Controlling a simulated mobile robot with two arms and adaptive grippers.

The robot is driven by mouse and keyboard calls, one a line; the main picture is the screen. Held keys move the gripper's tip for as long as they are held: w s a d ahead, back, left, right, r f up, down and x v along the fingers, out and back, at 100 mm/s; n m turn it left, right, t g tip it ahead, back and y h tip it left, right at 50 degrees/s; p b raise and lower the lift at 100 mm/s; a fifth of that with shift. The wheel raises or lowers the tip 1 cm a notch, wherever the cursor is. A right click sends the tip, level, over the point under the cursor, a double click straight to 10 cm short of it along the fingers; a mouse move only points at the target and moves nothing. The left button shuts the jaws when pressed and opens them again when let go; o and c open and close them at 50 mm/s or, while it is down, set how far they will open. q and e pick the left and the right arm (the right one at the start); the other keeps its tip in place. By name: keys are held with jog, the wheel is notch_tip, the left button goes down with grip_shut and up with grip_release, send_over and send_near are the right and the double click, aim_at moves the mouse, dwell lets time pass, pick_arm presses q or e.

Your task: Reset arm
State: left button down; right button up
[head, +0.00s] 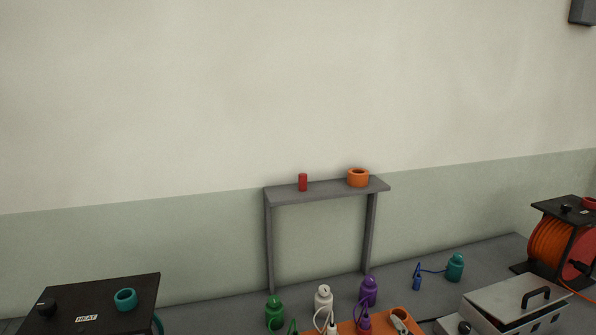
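Neither of my arms nor grippers shows in the head view. The task names no object other than the arm. A grey shelf stand (325,191) stands against the wall near the middle. A small red cylinder (303,182) and an orange ring-shaped piece (358,177) sit on top of it.
A metal case (508,304) and orange cable reel (557,243) are at right.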

jog(key=s+d+f+m+g, duration=0.1)
jog(key=s+f+m+g, duration=0.25)
jog(key=s+f, duration=0.45)
jog(key=s+f+m+g, duration=0.2)
jog(key=s+f+g, duration=0.25)
jog(key=s, duration=0.65)
jog(key=s+d+f+m+g, duration=0.1)
jog(key=s+f+m+g, duration=0.3)
jog(key=s, duration=0.6)
notch_tip(320, 180, down, 32)
jog(key=s+n+g+b, duration=0.1)
jog(key=n+b, duration=0.1)
jog(key=b, duration=0.4)
jog(key=s+d+f+b, duration=0.1)
jog(key=s+f+b, duration=0.1)
jog(key=s+f, duration=0.6)
jog(key=s+d+f+g+b, duration=0.1)
jog(key=s+d+f+b, duration=0.1)
jog(key=s+f, duration=0.7)
notch_tip(320, 180, down, 4)
jog(key=shift+s+g, duration=0.25)
jog(key=shift+g, duration=0.05)
